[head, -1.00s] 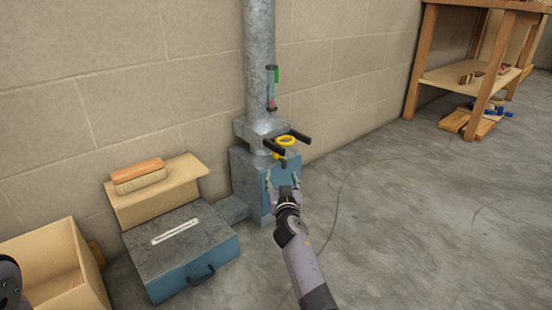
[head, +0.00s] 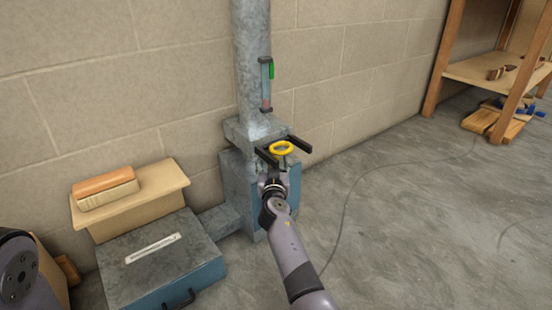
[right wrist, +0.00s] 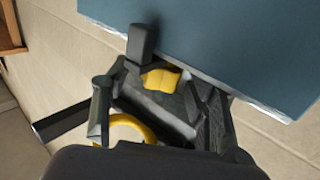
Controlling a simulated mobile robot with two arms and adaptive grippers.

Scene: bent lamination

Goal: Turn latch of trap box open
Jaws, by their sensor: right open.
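The trap box (head: 237,190) is a grey metal box with a blue front, at the foot of the pipe. A yellow ring (head: 281,148) sits at its top between two black bars. My right gripper (head: 273,180) is at the upper front of the box and hides the latch in the head view. In the right wrist view, a small yellow piece (right wrist: 160,78), apparently the latch, shows beside a black peg (right wrist: 142,44) at the blue panel's edge. My open right gripper (right wrist: 158,105) is around or close to the yellow piece; contact is unclear. My left gripper is out of view.
A blue-grey case (head: 165,270) with a handle stands left of the trap box, with a brush (head: 107,190) on a wooden board behind it. A vertical pipe (head: 257,60) rises above the box. A wooden workbench (head: 480,75) is at the right.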

